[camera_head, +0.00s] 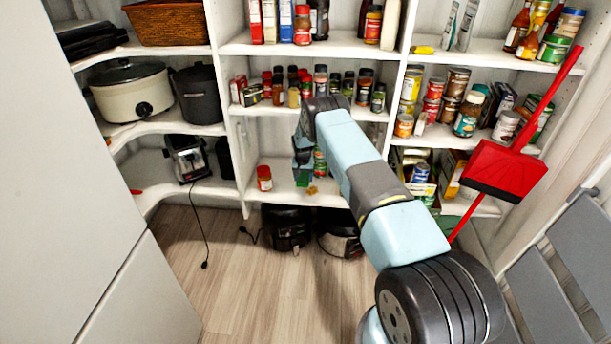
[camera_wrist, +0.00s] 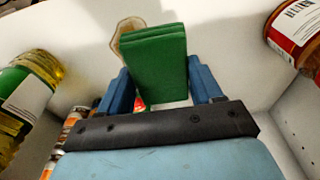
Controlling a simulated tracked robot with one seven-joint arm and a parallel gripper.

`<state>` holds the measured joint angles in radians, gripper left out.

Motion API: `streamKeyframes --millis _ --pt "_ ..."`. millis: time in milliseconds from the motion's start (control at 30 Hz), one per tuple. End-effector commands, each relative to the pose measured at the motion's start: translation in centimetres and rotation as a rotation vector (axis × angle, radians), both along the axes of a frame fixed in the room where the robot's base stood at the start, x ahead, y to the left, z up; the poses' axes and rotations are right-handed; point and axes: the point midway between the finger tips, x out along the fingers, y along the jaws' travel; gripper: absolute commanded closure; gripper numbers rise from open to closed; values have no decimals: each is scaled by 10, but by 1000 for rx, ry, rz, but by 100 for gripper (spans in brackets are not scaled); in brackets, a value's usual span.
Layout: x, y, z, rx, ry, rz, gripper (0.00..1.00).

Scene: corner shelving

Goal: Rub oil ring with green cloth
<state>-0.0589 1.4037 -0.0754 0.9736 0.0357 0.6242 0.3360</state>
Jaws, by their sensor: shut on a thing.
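The green cloth (camera_wrist: 153,62) is a folded block between the two blue fingers of my gripper (camera_wrist: 160,82), which is shut on it. In the head view the cloth (camera_head: 302,180) is low over the white shelf in the middle bay, below the spice shelf. The oil ring (camera_wrist: 127,28) is a brownish, uneven ring on the white shelf, just beyond the cloth's upper left edge.
Spice jars (camera_head: 293,97) crowd the shelf above.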

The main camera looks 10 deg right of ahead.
Motion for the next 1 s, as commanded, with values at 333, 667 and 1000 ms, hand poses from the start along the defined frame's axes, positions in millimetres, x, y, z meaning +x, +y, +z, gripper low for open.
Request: streamKeyframes --millis 333,667,1000 --pt "0 -1 -31 0 1 -1 70" --pt "-1 -1 -41 0 1 -1 70" --pt "-1 -1 -41 0 1 -1 70"
